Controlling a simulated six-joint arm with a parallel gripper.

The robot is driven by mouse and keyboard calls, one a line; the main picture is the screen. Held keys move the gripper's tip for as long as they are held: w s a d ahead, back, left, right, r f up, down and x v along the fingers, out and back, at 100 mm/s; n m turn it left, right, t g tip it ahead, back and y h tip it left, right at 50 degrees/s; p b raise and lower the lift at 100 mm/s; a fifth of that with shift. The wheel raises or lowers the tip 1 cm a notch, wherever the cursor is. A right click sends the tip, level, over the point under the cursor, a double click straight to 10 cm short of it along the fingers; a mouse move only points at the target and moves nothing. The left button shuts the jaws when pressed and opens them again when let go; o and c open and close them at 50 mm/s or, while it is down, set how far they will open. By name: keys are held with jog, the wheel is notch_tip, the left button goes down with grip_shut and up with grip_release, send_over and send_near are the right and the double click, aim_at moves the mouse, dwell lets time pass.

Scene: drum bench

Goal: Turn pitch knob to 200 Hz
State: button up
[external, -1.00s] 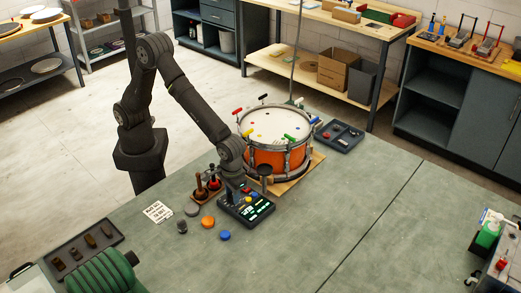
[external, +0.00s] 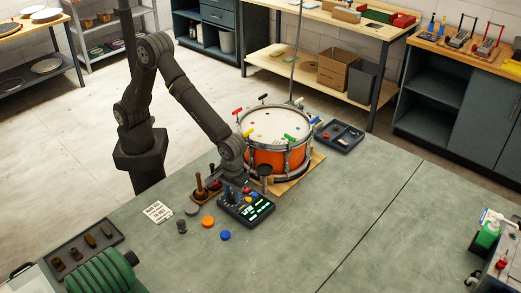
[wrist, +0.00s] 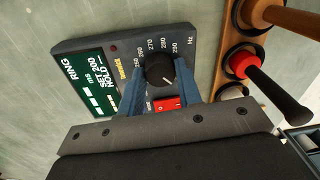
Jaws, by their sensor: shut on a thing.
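The dark tuning box (external: 247,209) sits on the bench in front of the drum. In the wrist view, my gripper (wrist: 158,74) has its two blue fingers on either side of the round black pitch knob (wrist: 160,68) and is shut on it. A pale pointer line on the knob faces the lower right of that picture. A red switch (wrist: 168,104) lies just below the knob, between the fingers.
A wooden rack (wrist: 228,52) with upright handles, one red-collared, stands close beside the box. The orange drum (external: 275,158) is behind it. Blue (external: 225,235) and orange (external: 208,221) discs lie in front.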

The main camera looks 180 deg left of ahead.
jog(key=o, duration=1)
jog(key=shift+c, duration=0.2)
notch_tip(320, 180, up, 18)
jog(key=shift+w+a+f, duration=0.25)
jog(key=shift+a, duration=0.15)
jog(key=shift+f, duration=0.1)
jog(key=f, duration=1.7)
jog(key=shift+s+d+f, duration=0.2)
jog(key=shift+s+d, duration=0.1)
jog(key=shift+d, duration=0.1)
jog(key=shift+r, duration=0.15)
